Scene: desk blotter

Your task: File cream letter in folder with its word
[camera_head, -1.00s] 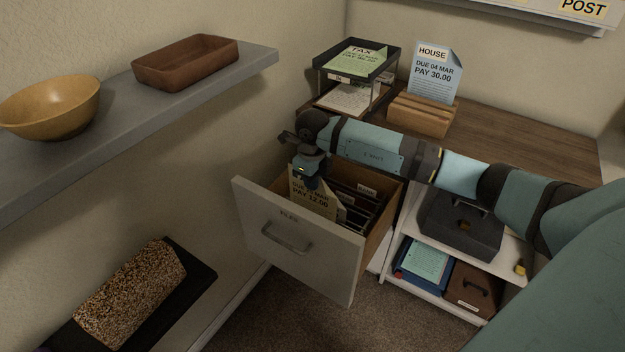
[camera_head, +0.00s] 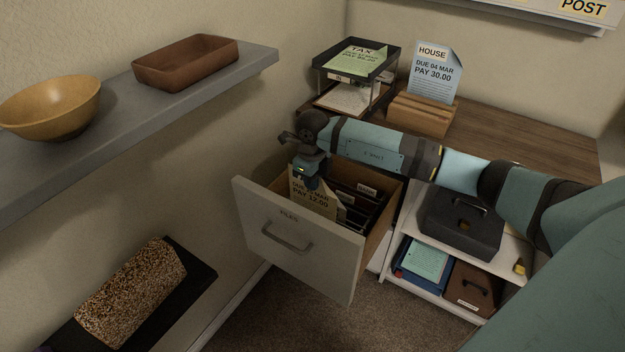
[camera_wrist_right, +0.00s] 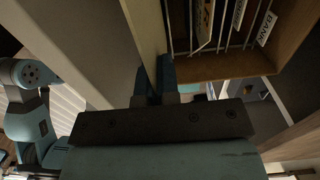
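The cream letter (camera_head: 318,201), with "PAY 12.00" on it, stands upright inside the open drawer (camera_head: 300,240) just behind its front panel. My right gripper (camera_head: 311,183) points down at its top edge and is shut on it. In the right wrist view the letter (camera_wrist_right: 148,28) runs edge-on from between the fingers (camera_wrist_right: 157,82). Its heading word is hidden by the gripper. Dark hanging folders (camera_head: 358,205) with white tabs fill the drawer's far side. In the wrist view one tab (camera_wrist_right: 266,28) reads BANK; other tabs are only partly legible. My left gripper is not seen.
A two-tier tray (camera_head: 374,75) with a green TAX sheet and a wooden holder (camera_head: 421,117) with a blue HOUSE letter stand on the desk. A dark box (camera_head: 460,226) sits on the shelf right of the drawer. A grey wall shelf (camera_head: 180,97) is at left.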

